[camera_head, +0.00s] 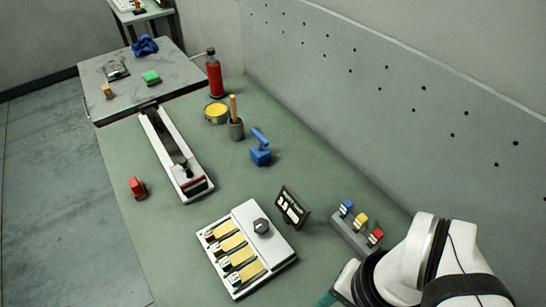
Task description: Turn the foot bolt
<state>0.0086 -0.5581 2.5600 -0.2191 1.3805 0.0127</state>
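A dark hexagonal bolt head (261,226) sits on the upper right part of a white label magazine (262,261) on the green bench. It is the only large bolt head I can make out; whether it is the foot bolt I cannot tell. The magazine has several slots with yellow strips and small printed labels at their left ends. My white arm enters at the bottom right, to the right of the magazine.
A small black sign (291,207) stands just behind the magazine. A rack (351,236) with blue, yellow and red blocks stands near my arm. A long white rail (166,146), red block (137,188) and blue tool (260,150) lie farther back. Bare bench lies left of the magazine.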

